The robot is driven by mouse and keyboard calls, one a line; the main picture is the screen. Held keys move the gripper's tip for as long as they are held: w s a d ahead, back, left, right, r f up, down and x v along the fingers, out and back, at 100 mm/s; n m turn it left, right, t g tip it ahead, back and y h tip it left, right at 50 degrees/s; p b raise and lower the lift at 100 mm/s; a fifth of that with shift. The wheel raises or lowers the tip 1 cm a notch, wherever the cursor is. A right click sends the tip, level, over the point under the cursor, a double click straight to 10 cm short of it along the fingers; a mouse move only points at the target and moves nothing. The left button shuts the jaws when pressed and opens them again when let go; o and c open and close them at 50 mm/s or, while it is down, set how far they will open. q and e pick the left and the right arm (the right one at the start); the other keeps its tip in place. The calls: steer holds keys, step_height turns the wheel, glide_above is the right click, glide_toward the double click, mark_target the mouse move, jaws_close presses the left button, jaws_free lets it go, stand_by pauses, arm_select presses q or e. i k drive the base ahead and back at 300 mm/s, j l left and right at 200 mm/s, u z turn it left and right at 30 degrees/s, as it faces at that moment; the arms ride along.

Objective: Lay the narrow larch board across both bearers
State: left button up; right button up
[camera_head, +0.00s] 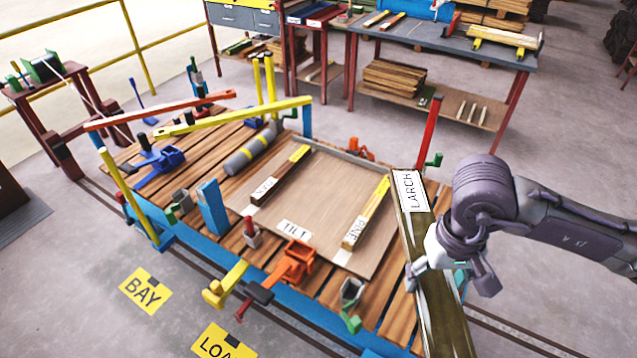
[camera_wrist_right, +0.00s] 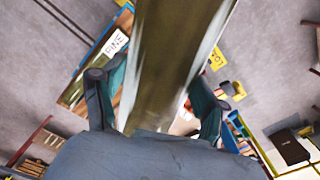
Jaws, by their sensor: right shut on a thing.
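The larch board (camera_head: 440,318), long and dark with a white LARCH label at its far end, is in my right gripper (camera_head: 450,268). The gripper is shut across it at the right edge of the slatted table. The board runs from the far end toward the bottom of the head view, apart from both bearers. In the right wrist view the board (camera_wrist_right: 178,60) passes between the fingers (camera_wrist_right: 155,108). Two yellow-tipped wooden bearers lie on a brown panel: the left bearer (camera_head: 281,174) and the right bearer (camera_head: 371,206), labelled PINE. My left gripper is out of view.
The brown panel (camera_head: 325,190) carries a TILT label between the bearers. Orange clamps (camera_head: 294,262), a grey cylinder (camera_head: 252,148), a red post (camera_head: 427,125) and a raised yellow bar (camera_head: 235,116) stand around it. A workbench (camera_head: 440,45) is behind.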

mark_target(317, 195)
steer(key=i+j+z, duration=0.15)
steer(key=j+z, duration=0.15)
steer(key=j, duration=0.8)
steer(key=j+z, duration=0.3)
steer(key=j, duration=0.85)
steer(key=k+j+z, duration=0.1)
steer(key=j+z, duration=0.2)
steer(key=j, duration=0.8)
